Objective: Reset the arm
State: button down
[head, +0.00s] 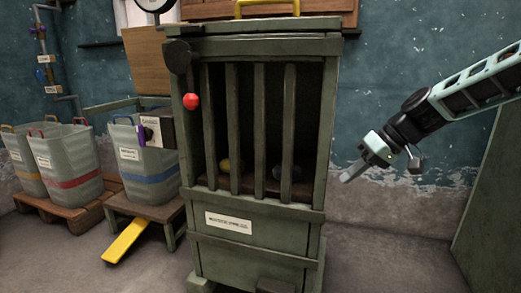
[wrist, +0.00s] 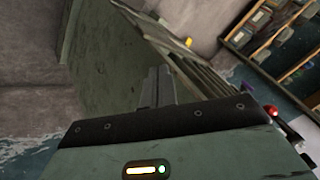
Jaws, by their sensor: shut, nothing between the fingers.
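My arm (head: 475,85) reaches in from the right edge of the head view, with a black wrist joint. My gripper (head: 347,178) is in open air right of the green barred cabinet (head: 258,250), pointing down and left. It appears apart from the cabinet and the wall. In the wrist view the two dark fingers (wrist: 157,86) stand together, shut, with nothing between them.
Bins (head: 68,170) and a yellow ramp (head: 126,241) are at left. A green panel (head: 490,220) stands at far right.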

jog(key=s+d+f+m+h, duration=0.3)
jog(key=s+d+f+h, duration=0.15)
jog(key=s, duration=0.55)
jog(key=s+d+f+m+h, duration=0.3)
jog(key=s+d+f, duration=0.25)
jog(key=s, duration=0.45)
jog(key=s+a+r+n+g+p, duration=0.2)
jog(key=s+a+r+n+p, duration=0.6)
jog(key=s+a+r+p, duration=0.75)
notch_tip(320, 180, up, 37)
jog(key=w+a+p, duration=0.1)
jog(key=p, duration=3.3)
jog(key=shift+w+a+m, duration=0.25)
jog(key=shift+w+m, duration=0.05)
jog(key=shift+w, duration=0.05)
